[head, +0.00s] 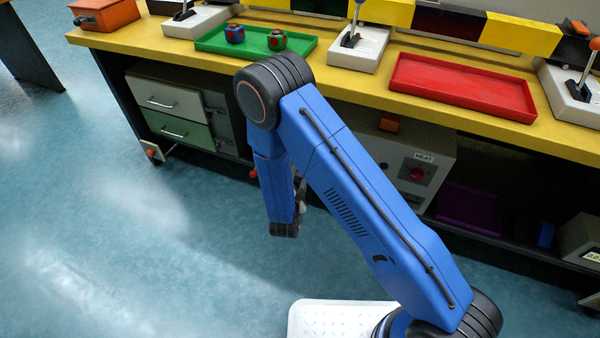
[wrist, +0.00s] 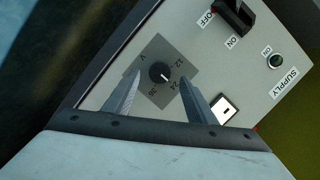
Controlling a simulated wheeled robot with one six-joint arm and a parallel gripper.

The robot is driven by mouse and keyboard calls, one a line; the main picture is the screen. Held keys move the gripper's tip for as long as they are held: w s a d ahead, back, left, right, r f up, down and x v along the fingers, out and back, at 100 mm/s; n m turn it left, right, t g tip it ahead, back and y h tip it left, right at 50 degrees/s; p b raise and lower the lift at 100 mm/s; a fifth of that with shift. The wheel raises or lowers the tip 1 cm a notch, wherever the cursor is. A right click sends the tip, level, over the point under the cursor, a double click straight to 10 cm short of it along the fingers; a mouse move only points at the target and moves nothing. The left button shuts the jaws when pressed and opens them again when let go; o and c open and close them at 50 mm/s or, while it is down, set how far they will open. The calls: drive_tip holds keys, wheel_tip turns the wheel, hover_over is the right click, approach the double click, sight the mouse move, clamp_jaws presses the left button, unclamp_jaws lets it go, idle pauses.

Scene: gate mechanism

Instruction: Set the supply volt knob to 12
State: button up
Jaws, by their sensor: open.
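The supply volt knob (wrist: 159,73) is a small round black knob on a dark grey diamond plate in the wrist view. The plate carries the marks 12, 24, 36 and V. The knob's white pointer line is directed towards the 24 mark. My gripper (wrist: 160,78) is open, with one pale finger on each side of the knob as seen in this view. Whether the fingers touch the knob, and how far they stand off it, I cannot tell. In the head view my gripper is mostly hidden behind my blue arm.
The supply panel (wrist: 213,72) also has a black ON/OFF switch (wrist: 234,15), a dark green ON lamp (wrist: 274,61) and a white fitting (wrist: 224,109). In the head view, a yellow workbench holds a green tray (head: 214,47) and a red tray (head: 462,86). The HEAT box (head: 440,175) stands underneath.

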drive_tip(key=shift+x, duration=1.75)
drive_tip(key=shift+c, duration=0.6)
drive_tip(key=c, duration=0.9)
drive_tip(key=shift+w+a+n+g+h, duration=0.15)
drive_tip(key=shift+n+g+h, duration=0.45)
drive_tip(key=shift+n, duration=1.15)
drive_tip(key=shift+s+a+n+g+h, duration=0.1)
drive_tip(key=shift+n+g+h, duration=0.1)
drive_tip(key=shift+n+h, duration=1.15)
drive_tip(key=shift+w+a+n+g+h, duration=0.15)
drive_tip(key=shift+n+g+h, duration=0.3)
drive_tip(key=shift+n, duration=1.65)
drive_tip(key=shift+s, duration=0.1)
